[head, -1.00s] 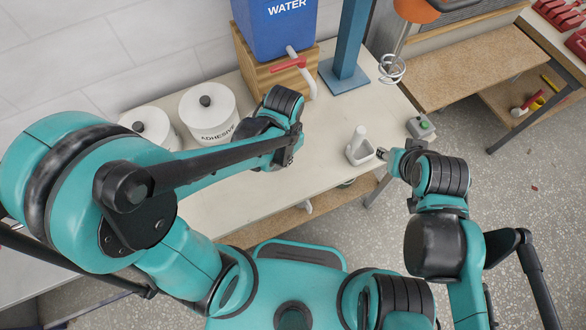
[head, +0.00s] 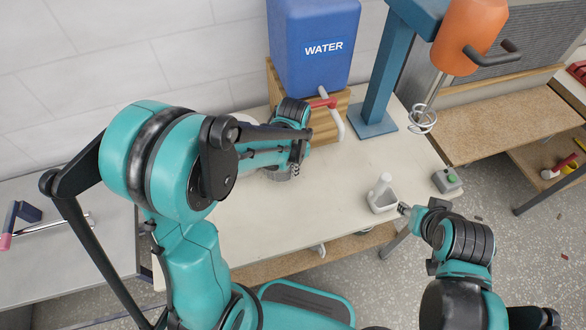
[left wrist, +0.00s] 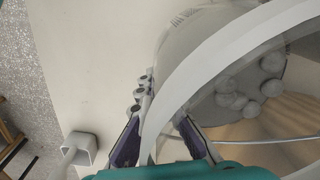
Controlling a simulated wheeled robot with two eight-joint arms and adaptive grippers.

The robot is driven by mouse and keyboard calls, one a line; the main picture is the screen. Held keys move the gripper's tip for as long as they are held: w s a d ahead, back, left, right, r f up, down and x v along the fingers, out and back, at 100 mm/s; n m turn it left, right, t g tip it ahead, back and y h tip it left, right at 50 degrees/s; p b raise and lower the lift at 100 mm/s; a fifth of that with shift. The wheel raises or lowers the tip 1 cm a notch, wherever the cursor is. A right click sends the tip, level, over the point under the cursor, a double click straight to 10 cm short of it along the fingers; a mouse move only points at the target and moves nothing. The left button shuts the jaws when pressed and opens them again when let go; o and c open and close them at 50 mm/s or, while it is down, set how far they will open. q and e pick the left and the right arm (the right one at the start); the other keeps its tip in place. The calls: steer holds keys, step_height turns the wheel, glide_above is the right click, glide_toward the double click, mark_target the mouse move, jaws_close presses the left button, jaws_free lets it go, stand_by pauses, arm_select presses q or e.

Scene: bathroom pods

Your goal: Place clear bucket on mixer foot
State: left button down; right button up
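The clear bucket (left wrist: 210,55) fills much of the left wrist view, with its pale rim arching across. In the head view only a faint part of the bucket (head: 283,174) shows below my left gripper (head: 298,150). In the left wrist view my left gripper (left wrist: 162,135) has its fingers apart, one on each side of the rim; firm contact does not show. The mixer foot (head: 373,124) is the bare blue plate under the blue column, right of my left gripper. My right gripper (head: 404,209) is close to a small white holder; its finger gap is unclear.
A blue water tank (head: 313,75) stands on a wooden block behind, its tap reaching toward the foot. An orange mixer motor (head: 468,35) and whisk (head: 423,119) hang right. The white holder (head: 381,198) and a green-button box (head: 447,180) sit near the table's right edge.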

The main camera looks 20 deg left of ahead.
arm_select(q)
step_height(320, 180, down, 4)
steer(key=shift+r+b, duration=0.25)
steer(key=shift+b, duration=0.45)
steer(key=shift+w+a+f, duration=0.1)
steer(key=shift+w+f, duration=0.1)
steer(key=shift+f, duration=0.1)
steer(key=c, duration=1.7)
jaws_free()
steer(key=shift+b, duration=0.3)
